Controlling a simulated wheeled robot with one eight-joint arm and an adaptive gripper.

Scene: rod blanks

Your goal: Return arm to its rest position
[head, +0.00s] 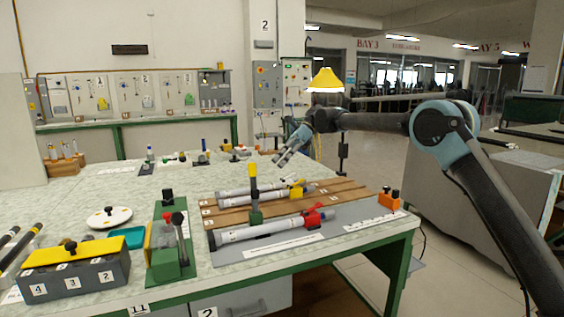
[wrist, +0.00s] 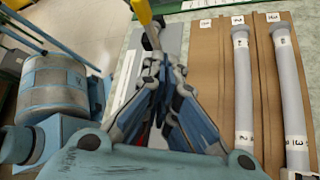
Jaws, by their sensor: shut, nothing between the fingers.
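My gripper (head: 280,162) is shut and empty, held above the far part of the workbench (head: 130,203) in the head view. My arm reaches in from the right. In the wrist view my gripper's fingers (wrist: 160,62) come together near the middle. Grey rods (head: 240,191) lie on a brown slotted wooden board (head: 345,190); two of them, a left rod (wrist: 243,90) and a right rod (wrist: 289,85), show to the right of the fingers in the wrist view. Another grey rod (head: 265,231) with a red clamp (head: 313,216) lies in front of the board.
A yellow-topped post (head: 253,185) stands near the rods. A green fixture (head: 168,245) and a numbered box with a yellow lid (head: 72,252) stand at the front left. A yellow lamp (head: 325,80) is behind my gripper. Open floor lies right of the bench.

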